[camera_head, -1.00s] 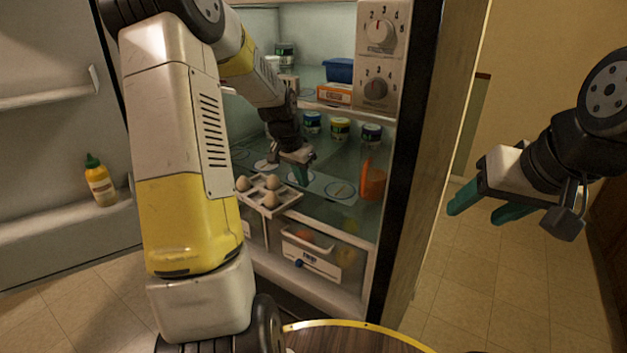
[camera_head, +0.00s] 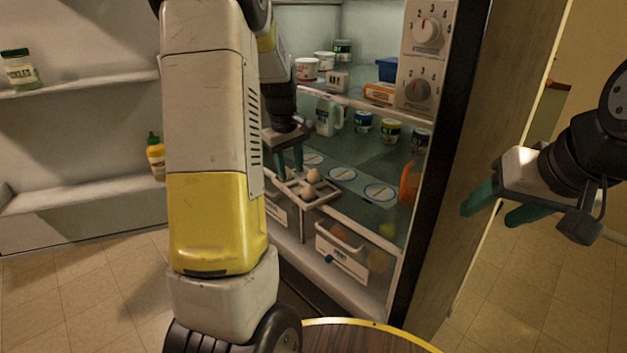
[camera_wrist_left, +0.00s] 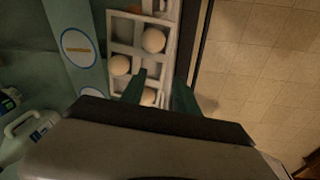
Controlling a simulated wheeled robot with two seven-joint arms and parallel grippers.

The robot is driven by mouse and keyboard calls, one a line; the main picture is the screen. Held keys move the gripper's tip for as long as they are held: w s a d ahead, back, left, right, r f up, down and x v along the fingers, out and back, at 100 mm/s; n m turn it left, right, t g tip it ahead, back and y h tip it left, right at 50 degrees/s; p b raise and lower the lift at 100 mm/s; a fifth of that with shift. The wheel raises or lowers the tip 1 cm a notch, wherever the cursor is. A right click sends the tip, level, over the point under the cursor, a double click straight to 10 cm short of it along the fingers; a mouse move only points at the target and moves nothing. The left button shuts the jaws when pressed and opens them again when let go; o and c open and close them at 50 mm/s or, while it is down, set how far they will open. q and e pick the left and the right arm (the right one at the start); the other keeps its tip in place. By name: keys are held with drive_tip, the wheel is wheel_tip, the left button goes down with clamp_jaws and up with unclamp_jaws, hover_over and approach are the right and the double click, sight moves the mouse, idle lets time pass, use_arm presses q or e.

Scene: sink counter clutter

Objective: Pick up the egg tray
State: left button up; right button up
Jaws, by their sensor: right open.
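The white egg tray (camera_head: 322,199) sits at the front edge of a glass fridge shelf, holding pale eggs (camera_head: 313,176). In the left wrist view the tray (camera_wrist_left: 125,30) has square compartments with several eggs (camera_wrist_left: 153,41). My left gripper (camera_head: 289,172) is open at the tray's back left, fingers pointing down. In the wrist view, one finger of the left gripper (camera_wrist_left: 160,82) overlaps the tray's inside and the other lies near its outer rim. Whether they touch it cannot be told. My left arm hides part of the tray. My right gripper (camera_head: 497,208) is open and empty, outside the fridge.
A shelf with tubs (camera_head: 306,69) is above; a white drawer bin (camera_head: 342,254) is below. The fridge's side wall (camera_head: 450,200) is at right, the door shelves at left.

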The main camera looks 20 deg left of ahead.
sight(289, 191)
use_arm(q)
drive_tip(key=shift+n, duration=0.7)
drive_tip(key=f, duration=0.2)
drive_tip(key=a+f, duration=0.1)
drive_tip(key=f, duration=0.2)
drive_tip(key=w+f, duration=0.1)
drive_tip(key=f, duration=0.1)
drive_tip(key=shift+w+a+f, duration=0.1)
drive_tip(key=shift+a+f, duration=0.1)
drive_tip(key=shift+f, duration=0.1)
clamp_jaws()
